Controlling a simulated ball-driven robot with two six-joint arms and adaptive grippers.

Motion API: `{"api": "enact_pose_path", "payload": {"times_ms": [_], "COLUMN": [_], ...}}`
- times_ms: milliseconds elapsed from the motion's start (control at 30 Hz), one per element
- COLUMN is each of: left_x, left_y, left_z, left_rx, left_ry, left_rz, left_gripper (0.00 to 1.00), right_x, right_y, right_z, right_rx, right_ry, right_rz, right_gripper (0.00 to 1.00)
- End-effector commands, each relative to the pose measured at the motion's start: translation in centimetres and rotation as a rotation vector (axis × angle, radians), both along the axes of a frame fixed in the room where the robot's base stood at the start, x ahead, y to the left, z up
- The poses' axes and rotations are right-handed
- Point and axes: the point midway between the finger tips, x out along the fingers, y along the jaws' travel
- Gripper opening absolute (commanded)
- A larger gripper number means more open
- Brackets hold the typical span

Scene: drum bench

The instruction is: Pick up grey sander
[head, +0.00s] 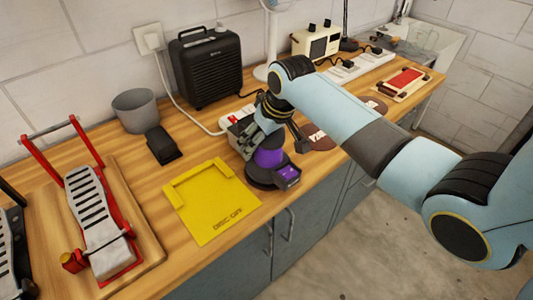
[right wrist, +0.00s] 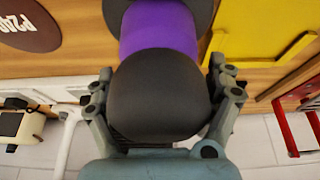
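A sander with a dark grey rounded top, a purple body (head: 268,157) and a dark round base stands on the wooden bench near its front edge. In the right wrist view its dark grey top (right wrist: 162,95) fills the middle, with the purple body beyond. My right gripper (head: 262,135) is at the top of the sander. In the right wrist view its fingers (right wrist: 160,85) stand apart on either side of the dark grey top, with narrow gaps. The far side of the top is hidden. My left gripper is not in view.
A yellow lettered plate (head: 210,200) lies left of the sander. A black block (head: 162,145), a grey cup (head: 135,108) and a black box-shaped unit (head: 207,62) stand behind. Dark discs (head: 318,138) lie to the right. A red-framed pedal (head: 98,205) is at the left.

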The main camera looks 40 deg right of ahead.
Motion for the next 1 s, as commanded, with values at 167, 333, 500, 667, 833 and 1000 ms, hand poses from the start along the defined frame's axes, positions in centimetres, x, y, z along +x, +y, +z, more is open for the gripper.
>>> {"api": "enact_pose_path", "payload": {"times_ms": [167,333,500,667,833,1000], "left_x": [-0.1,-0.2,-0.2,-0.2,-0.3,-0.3], "left_y": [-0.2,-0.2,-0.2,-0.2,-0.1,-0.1], "left_z": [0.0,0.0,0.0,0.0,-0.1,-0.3], "left_rx": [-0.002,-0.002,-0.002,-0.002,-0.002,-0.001], "left_ry": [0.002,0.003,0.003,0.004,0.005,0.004], "left_rz": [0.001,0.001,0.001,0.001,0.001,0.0], "left_gripper": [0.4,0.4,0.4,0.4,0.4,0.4], "right_x": [0.0,0.0,0.2,0.2,0.2,0.3], "right_y": [0.0,0.0,0.0,0.0,0.0,0.0], "right_z": [0.0,0.0,0.3,0.3,0.6,1.8], "right_rx": [0.0,0.0,0.0,0.0,0.0,0.0], "right_ry": [0.0,0.0,-0.007,-0.007,-0.008,-0.01], "right_rz": [0.0,0.0,0.0,0.0,0.0,0.0], "right_gripper": [0.62,0.4,0.24,0.23,0.23,0.23]}}
